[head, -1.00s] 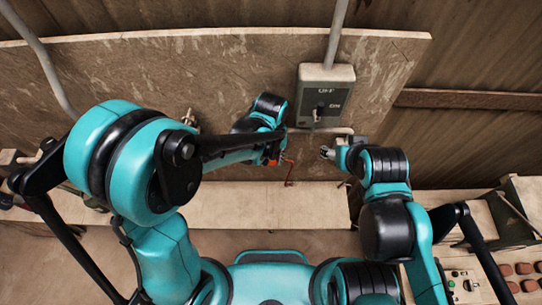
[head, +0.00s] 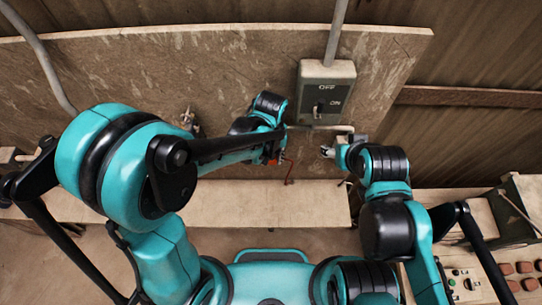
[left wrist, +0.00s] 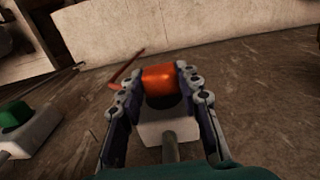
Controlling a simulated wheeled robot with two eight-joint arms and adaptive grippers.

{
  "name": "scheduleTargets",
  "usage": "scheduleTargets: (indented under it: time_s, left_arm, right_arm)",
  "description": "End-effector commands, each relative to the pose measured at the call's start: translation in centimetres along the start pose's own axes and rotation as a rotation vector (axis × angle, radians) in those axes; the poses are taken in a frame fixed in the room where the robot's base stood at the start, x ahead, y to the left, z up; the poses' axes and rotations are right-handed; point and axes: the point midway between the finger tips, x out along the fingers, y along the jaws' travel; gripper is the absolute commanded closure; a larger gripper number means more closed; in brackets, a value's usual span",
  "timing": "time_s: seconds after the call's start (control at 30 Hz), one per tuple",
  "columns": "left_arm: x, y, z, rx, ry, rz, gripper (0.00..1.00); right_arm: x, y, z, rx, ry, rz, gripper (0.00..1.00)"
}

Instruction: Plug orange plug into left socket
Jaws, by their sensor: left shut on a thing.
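My left gripper (head: 277,152) is at the upright board, shut on the orange plug (left wrist: 160,80). In the left wrist view the plug sits between both fingers (left wrist: 161,88). A dark round part shows against the plug, over a pale box (left wrist: 168,127) with a grey pipe. I cannot tell whether the plug is seated in it. In the head view only a sliver of orange (head: 271,161) shows; my left arm hides the sockets. My right gripper (head: 327,152) is near the board, right of the left one; its jaw opening is too small to judge.
A grey switch box (head: 327,75) marked OFF and ON is on the board above my grippers. A red cord (head: 289,172) hangs beside the left gripper. A second pale box with a green part (left wrist: 14,115) is at the left wrist view's left. The bench (head: 250,205) below is mostly clear.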

Motion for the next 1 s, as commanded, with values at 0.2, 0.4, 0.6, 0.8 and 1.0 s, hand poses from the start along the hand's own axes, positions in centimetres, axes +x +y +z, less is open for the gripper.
scheduleTargets:
  time_s: [0.2,0.4,0.6,0.8,1.0]
  left_arm:
    - [0.07,0.02,0.0,0.0,0.0,0.0,0.95]
    - [0.0,0.04,-0.02,0.0,0.0,0.0,0.95]
    - [-0.01,0.04,-0.04,0.0,0.0,0.0,0.95]
    - [0.01,0.03,-0.26,0.0,0.0,0.0,0.95]
    - [0.02,0.03,-0.57,0.0,0.0,0.0,0.95]
  right_arm:
    - [0.25,0.0,0.18,0.0,0.0,0.0,0.42]
    - [0.32,0.0,0.23,0.0,0.0,0.0,0.42]
    - [0.31,0.0,0.22,0.0,0.0,0.0,0.42]
    - [0.37,0.0,0.26,0.0,0.0,0.0,0.42]
    - [0.43,0.0,0.31,0.0,0.0,0.0,0.42]
